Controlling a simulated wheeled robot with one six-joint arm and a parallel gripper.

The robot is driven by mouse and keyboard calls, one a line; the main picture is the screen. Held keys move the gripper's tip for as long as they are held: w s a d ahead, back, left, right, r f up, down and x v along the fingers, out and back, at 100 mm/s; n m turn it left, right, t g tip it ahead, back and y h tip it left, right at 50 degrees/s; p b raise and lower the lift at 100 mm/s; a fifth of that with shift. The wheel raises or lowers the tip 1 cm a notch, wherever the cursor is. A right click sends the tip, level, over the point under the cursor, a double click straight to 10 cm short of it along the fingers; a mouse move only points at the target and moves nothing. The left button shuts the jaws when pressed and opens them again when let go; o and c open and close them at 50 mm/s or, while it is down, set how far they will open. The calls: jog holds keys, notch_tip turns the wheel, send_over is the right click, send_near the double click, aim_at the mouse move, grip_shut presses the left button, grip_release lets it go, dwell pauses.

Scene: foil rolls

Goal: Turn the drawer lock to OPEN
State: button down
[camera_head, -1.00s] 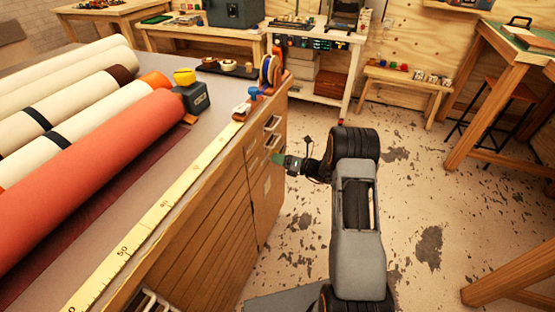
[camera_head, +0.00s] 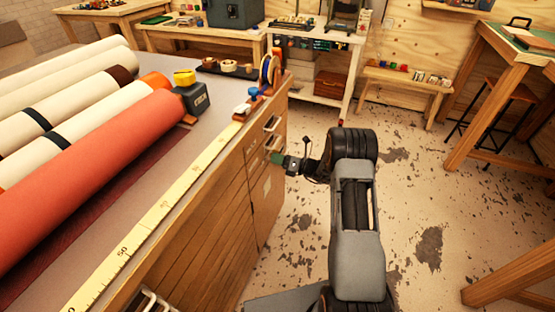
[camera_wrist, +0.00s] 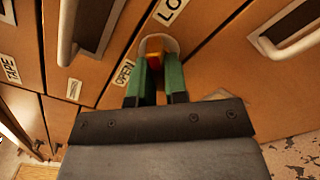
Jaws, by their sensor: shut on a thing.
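The drawer lock (camera_wrist: 155,60) is a small red and yellow knob on a pale plate on the wooden cabinet front. My gripper (camera_wrist: 155,78) has its green fingers on both sides of the knob and is shut on it. The OPEN label (camera_wrist: 123,73) is left of the knob in the wrist view, and the LOCK label (camera_wrist: 171,9) is above it, partly cut off. The fingers hide part of the knob, and I cannot tell exactly which label it points to. In the head view my gripper (camera_head: 277,158) is at the cabinet's side; the knob is hidden there.
Drawer handles (camera_wrist: 68,35) and (camera_wrist: 290,45) stand out on both sides of the lock. A TAPE label (camera_wrist: 9,68) is at the left. The worktop (camera_head: 215,90) above carries foil rolls (camera_head: 95,175) and a long ruler (camera_head: 150,215).

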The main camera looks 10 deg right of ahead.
jog(key=n+b, duration=0.5)
jog(key=n, duration=0.1)
jog(key=n+b, duration=0.5)
jog(key=n, duration=0.1)
jog(key=n+b, duration=0.5)
jog(key=shift+w+d+f+n, duration=0.1)
jog(key=shift+w+d+n, duration=0.2)
jog(key=shift+n, duration=0.1)
jog(key=shift+b, duration=0.3)
dwell(0.3)
jog(key=c, duration=1.1)
grip_release()
jog(key=shift+c, duration=0.2)
jog(key=p+v, duration=0.3)
jog(key=v, duration=1)
jog(key=shift+s+d, duration=0.25)
jog(key=shift+d, duration=0.05)
jog(key=shift+r, duration=0.2)
